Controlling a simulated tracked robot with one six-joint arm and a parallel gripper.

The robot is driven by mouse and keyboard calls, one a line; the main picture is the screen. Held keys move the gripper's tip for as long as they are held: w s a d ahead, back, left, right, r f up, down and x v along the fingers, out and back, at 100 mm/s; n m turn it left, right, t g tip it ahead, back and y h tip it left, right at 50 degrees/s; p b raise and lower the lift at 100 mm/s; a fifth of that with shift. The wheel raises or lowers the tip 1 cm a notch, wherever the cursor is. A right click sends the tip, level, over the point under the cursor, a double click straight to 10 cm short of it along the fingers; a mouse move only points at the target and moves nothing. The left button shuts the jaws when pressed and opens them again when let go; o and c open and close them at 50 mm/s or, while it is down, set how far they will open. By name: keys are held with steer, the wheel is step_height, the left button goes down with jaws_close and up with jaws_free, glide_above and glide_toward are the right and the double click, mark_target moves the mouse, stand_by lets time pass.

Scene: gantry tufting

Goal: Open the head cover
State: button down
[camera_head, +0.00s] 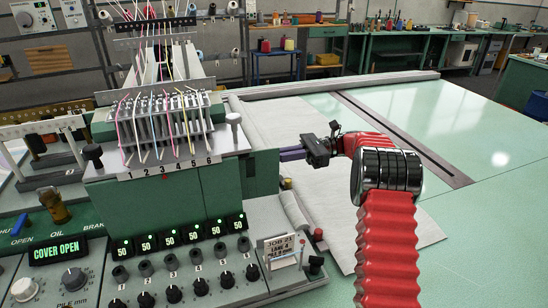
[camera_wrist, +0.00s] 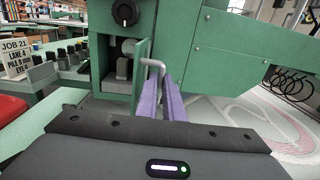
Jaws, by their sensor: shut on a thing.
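The green machine head (camera_head: 165,205) stands at left in the head view. In the wrist view, the head cover (camera_wrist: 141,72) is a narrow green panel, swung out and seen nearly edge-on. Beside it, an opening shows a grey mechanism (camera_wrist: 122,68). A bent grey handle (camera_wrist: 154,63) is on the cover. My gripper (camera_head: 290,154) is at the right side of the head, and its purple fingers (camera_wrist: 170,100) are shut on the handle. The display (camera_head: 60,249) reads "COVER OPEN".
A numbered yarn row (camera_head: 165,165) tops the head. A job card (camera_head: 279,248) stands on the control panel below, right of the dials. The pale green table (camera_head: 455,115) at right is mostly clear, with white cloth (camera_head: 335,215) beside the head.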

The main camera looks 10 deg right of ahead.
steer(key=shift+s+a, duration=0.1)
steer(key=shift+a, duration=0.05)
steer(key=c, duration=1.9)
jaws_free()
steer(key=shift+r, duration=0.1)
